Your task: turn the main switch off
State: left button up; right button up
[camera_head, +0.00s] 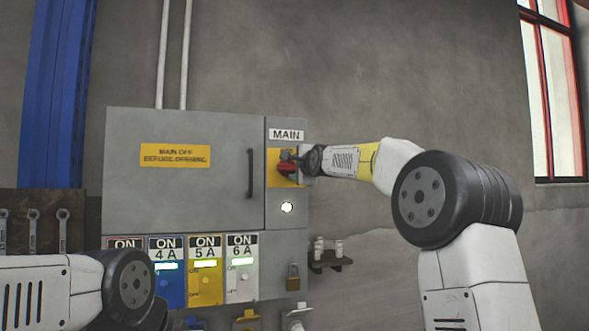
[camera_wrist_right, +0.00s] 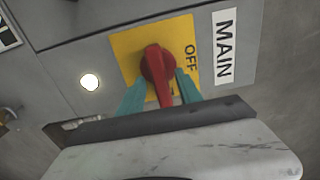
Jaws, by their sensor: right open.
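The main switch (camera_head: 286,168) has a red handle on a yellow plate, under a MAIN label on the grey cabinet. In the right wrist view, the red handle (camera_wrist_right: 158,66) points toward my gripper, to the cabinet's right. The OFF mark (camera_wrist_right: 190,57) shows beside it on the MAIN side. My right gripper (camera_wrist_right: 160,88) is open, its teal fingers on either side of the handle. I cannot tell whether they touch it. In the head view, my right gripper (camera_head: 292,162) reaches the switch from the right. My left arm is at lower left; its gripper is not visible.
A white lamp (camera_head: 287,207) glows below the switch. Breaker panels (camera_head: 205,270) marked ON with green lights line the cabinet's lower part. A padlock (camera_head: 293,277) hangs at their right. A door handle (camera_head: 250,173) is left of the switch.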

jog(key=shift+w, duration=0.25)
grip_shut()
